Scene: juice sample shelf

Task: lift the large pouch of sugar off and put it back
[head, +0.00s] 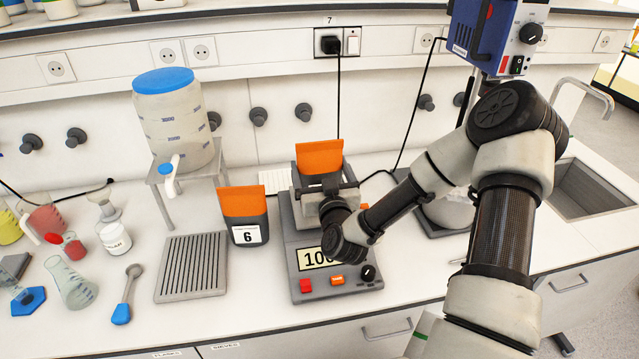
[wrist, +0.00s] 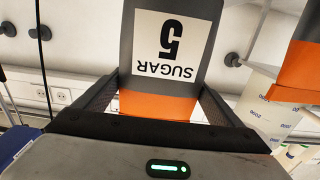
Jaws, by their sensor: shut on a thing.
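The sugar pouch, dark grey with an orange top (head: 320,156), is at the grey scale (head: 290,250) in the head view. In the wrist view the pouch (wrist: 160,100) shows upside down, with a white label reading "SUGAR 5". My gripper (head: 324,190) is shut on it, one finger on each side near the orange band; the fingers also show in the wrist view (wrist: 158,98). My wrist hides the pouch's lower part, so I cannot tell whether it touches the scale. The display starts with "10"; the rest is hidden.
A similar pouch labelled 6 (head: 246,222) stands close to the scale's left. A ridged grey rack (head: 192,267), a blue-lidded tank (head: 172,120) on a stand, and several flasks are further left. A sink (head: 592,187) is at the right. A cable hangs behind the scale.

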